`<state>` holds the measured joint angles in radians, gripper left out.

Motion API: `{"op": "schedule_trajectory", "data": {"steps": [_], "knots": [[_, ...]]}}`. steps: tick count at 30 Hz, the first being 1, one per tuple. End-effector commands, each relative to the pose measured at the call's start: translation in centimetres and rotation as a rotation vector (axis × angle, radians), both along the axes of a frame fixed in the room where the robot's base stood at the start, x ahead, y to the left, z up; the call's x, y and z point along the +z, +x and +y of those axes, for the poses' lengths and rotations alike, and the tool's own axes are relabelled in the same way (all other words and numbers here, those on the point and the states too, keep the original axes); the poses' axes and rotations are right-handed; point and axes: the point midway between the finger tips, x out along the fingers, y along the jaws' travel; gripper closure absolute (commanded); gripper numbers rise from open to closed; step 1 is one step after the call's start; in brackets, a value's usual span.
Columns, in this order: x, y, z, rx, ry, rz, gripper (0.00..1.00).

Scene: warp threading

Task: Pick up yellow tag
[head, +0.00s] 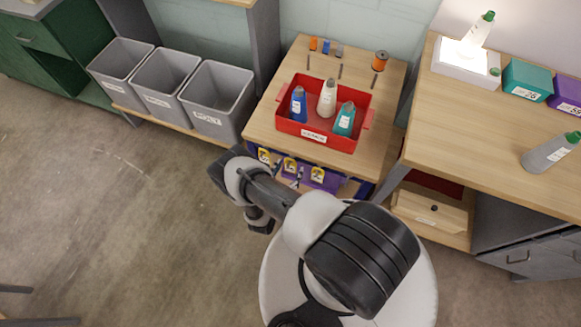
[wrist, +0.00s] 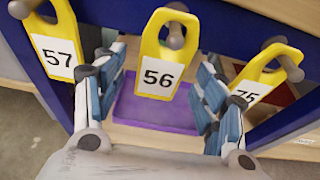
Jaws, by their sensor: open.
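Three yellow tags hang on grey pegs along a blue rail in the wrist view: tag 57 (wrist: 54,48) at left, tag 56 (wrist: 158,66) in the middle, tag 75 (wrist: 258,82) at right. My gripper (wrist: 153,80) is open, its fingers pointing toward the rail. Tag 56 shows between the two fingers; I cannot tell how far away it is. The left finger overlaps the lower edge of tag 57, the right finger that of tag 75. In the head view the tags (head: 290,166) hang on the front of the wooden stand, and my arm partly hides them.
A red tray (head: 321,146) with several cone-shaped bottles stands on the wooden stand (head: 262,137). Grey bins (head: 213,123) stand to its left, a wooden table (head: 470,120) to its right. A purple tray (wrist: 150,112) lies below the tags.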

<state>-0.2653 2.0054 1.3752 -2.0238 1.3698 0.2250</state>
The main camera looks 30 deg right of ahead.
Motion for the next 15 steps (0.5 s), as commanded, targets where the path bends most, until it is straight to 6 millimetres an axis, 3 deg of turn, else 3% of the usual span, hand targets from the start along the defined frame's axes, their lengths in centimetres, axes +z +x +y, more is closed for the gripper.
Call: {"op": "schedule_trajectory", "data": {"steps": [6,13,15], "knots": [[-0.7,1.3,-1.8,-0.002,0.001,-0.001,0.35],[-0.7,1.4,-1.8,0.001,0.000,0.000,0.35],[-0.7,1.4,-1.8,0.000,0.000,0.000,0.39]]}}
